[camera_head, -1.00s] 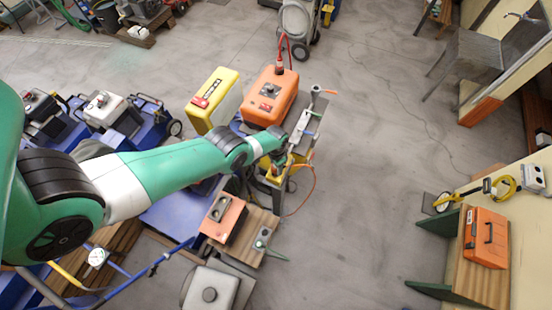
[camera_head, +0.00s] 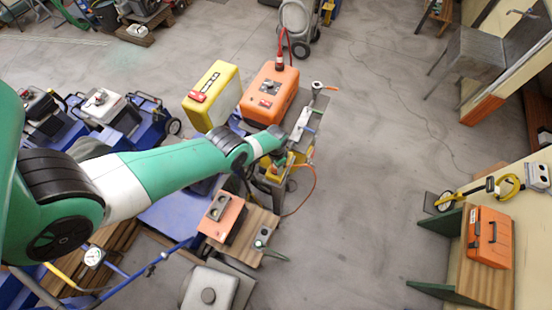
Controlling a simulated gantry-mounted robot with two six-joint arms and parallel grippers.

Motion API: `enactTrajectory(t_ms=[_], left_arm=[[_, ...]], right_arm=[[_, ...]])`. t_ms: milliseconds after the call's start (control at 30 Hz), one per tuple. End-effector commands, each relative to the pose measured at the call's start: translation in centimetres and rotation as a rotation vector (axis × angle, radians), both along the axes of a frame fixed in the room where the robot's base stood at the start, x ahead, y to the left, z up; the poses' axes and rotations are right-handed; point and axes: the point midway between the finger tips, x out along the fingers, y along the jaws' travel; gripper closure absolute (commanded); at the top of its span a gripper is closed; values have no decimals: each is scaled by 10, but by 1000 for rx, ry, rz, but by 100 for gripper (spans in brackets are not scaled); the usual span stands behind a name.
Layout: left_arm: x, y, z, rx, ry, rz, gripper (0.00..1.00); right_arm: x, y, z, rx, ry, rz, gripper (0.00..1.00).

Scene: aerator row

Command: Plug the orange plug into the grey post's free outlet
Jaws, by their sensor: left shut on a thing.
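My left arm reaches in from the left, and its small gripper (camera_head: 288,159) is at the arm's far end, beside the cluttered stand in the middle. It is shut on the orange plug, which is small and mostly hidden by the gripper. An orange cable (camera_head: 315,180) loops down from there along the right side of the stand. The grey post (camera_head: 271,190), with yellow at its top, stands just below the gripper in the picture. Its outlets are too small and covered to make out, and I cannot tell whether the plug touches it. My right gripper is not in view.
A large orange case (camera_head: 270,92) and a yellow canister (camera_head: 212,98) stand behind the gripper. An orange box (camera_head: 222,219) on wooden boards lies in front. Blue machines (camera_head: 120,125) crowd the left.

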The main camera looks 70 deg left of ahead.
Motion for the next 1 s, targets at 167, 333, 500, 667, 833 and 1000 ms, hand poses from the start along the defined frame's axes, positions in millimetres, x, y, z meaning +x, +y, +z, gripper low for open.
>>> enactTrajectory(t_ms=[167, 333, 500, 667, 833, 1000], left_arm=[[0, 0, -6, 0, 0, 0, 100], [0, 0, -10, 0, 0, 0, 100], [0, 0, -14, 0, 0, 0, 100], [0, 0, -12, 0, 0, 0, 19], [0, 0, -12, 0, 0, 0, 13], [0, 0, -10, 0, 0, 0, 13]], right_arm=[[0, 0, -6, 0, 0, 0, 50], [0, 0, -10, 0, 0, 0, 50], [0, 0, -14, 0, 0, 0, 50], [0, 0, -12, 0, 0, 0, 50], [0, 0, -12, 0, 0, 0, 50], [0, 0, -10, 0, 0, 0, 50]])
